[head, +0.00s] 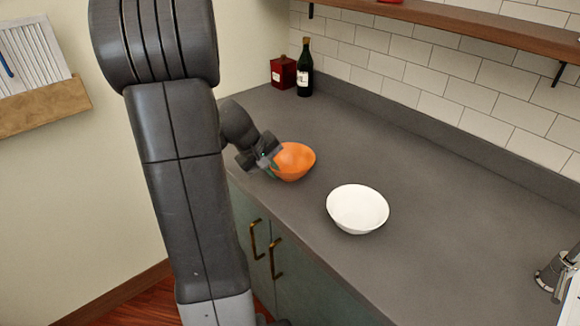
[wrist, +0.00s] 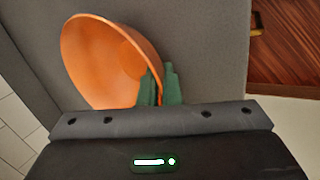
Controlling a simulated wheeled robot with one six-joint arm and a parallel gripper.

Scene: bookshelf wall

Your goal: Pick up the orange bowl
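The orange bowl (head: 296,160) is at the near edge of the grey counter in the head view, left of the white bowl. It fills the upper left of the wrist view (wrist: 95,60), open side showing. My gripper (head: 271,165) is at the bowl's left side. In the wrist view its green fingertips (wrist: 160,85) are close together, one on each side of the bowl's rim, shut on it. I cannot tell whether the bowl's base touches the counter.
A white bowl (head: 357,209) stands right of the orange bowl. A dark bottle (head: 305,70) and a red box (head: 283,73) stand at the back corner. A wooden shelf (head: 470,24) runs above. The counter (head: 450,210) is clear between the white bowl and the tap (head: 556,272).

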